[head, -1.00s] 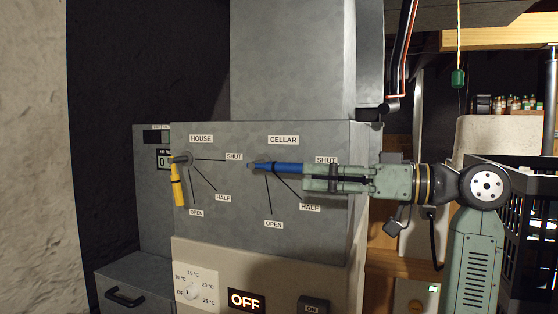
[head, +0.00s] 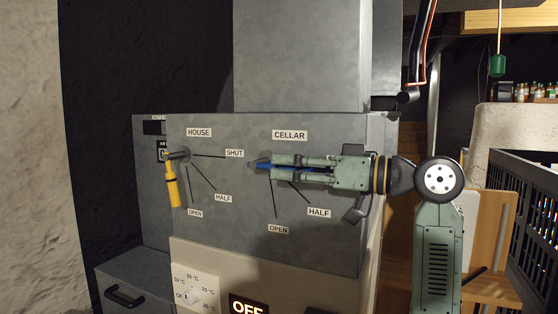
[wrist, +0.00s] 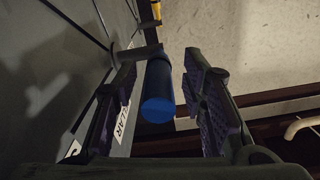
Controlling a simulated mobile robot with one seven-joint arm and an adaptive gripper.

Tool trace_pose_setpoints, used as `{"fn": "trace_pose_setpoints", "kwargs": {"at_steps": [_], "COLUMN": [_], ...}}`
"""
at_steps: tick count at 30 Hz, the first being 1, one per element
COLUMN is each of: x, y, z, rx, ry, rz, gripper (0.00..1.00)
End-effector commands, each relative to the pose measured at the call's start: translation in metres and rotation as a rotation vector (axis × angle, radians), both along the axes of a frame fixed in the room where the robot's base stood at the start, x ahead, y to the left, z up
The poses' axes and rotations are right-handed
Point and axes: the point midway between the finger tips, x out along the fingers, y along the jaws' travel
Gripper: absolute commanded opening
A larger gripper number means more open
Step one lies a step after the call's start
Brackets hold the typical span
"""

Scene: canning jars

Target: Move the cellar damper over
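The cellar damper is a blue handle (head: 265,166) on the grey duct box, under the CELLAR label (head: 290,135). It points right, roughly level, along the side where the SHUT label was visible; my gripper now hides that label. The HALF label (head: 319,212) and OPEN label (head: 278,230) show below it. My gripper (head: 274,167) reaches in from the right, its fingers above and below the handle. In the wrist view the blue handle (wrist: 159,90) lies between the open fingers, close to the left one, with a clear gap to the right one.
The yellow house damper handle (head: 172,184) hangs down near its OPEN label, left of the blue one. A beige control panel (head: 215,270) with a dial and an OFF display sits below. A dark crate (head: 525,200) stands at the right.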

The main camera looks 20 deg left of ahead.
Motion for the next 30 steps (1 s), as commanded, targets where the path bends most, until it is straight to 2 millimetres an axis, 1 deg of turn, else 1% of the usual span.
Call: {"fn": "trace_pose_setpoints", "kwargs": {"at_steps": [1, 3, 6, 10, 16, 30], "x": [0.0, 0.001, 0.001, 0.001, 0.001, 0.001], "y": [0.008, 0.016, 0.023, 0.027, 0.027, 0.027], "z": [0.002, 0.001, 0.001, 0.0, -0.001, 0.0], "rx": [-0.001, -0.001, 0.0, 0.0, 0.0, 0.0], "ry": [0.001, 0.001, 0.0, 0.0, 0.0, 0.0], "rz": [0.001, 0.001, 0.0, 0.0, -0.001, 0.0], "gripper": [0.38, 0.38, 0.38, 0.38, 0.38, 0.07]}}
